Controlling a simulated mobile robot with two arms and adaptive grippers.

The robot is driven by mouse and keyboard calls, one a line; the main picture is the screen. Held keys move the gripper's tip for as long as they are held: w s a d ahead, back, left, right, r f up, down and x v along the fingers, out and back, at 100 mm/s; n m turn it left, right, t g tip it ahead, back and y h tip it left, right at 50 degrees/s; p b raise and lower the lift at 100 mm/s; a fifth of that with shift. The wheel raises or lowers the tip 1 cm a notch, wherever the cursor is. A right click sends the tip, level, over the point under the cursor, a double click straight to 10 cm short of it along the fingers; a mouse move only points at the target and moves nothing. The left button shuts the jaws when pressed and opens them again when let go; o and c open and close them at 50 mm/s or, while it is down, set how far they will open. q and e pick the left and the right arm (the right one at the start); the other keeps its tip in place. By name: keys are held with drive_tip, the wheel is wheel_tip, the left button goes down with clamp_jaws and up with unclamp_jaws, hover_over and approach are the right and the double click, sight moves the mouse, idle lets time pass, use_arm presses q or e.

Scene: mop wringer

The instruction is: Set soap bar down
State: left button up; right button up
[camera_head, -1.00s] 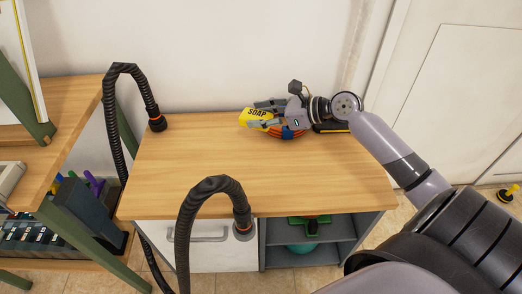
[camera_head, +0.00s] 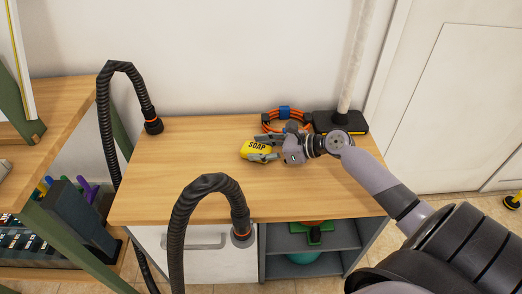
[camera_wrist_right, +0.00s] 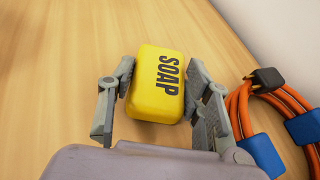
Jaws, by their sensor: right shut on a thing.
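The yellow soap bar (camera_head: 257,149), with "SOAP" in black letters, is between the fingers of my right gripper (camera_head: 265,149), over the wooden countertop (camera_head: 190,180). In the right wrist view the soap bar (camera_wrist_right: 157,85) sits between the two grey fingers (camera_wrist_right: 158,90), which are shut on its sides. The label faces up. I cannot tell whether its underside touches the wood. My left gripper is not in view.
A coiled orange cable with blue bands (camera_head: 284,113) lies just behind the right gripper; it also shows in the wrist view (camera_wrist_right: 265,115).

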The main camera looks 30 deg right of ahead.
drive_tip(key=shift+r, duration=0.1)
drive_tip(key=o, duration=1.2)
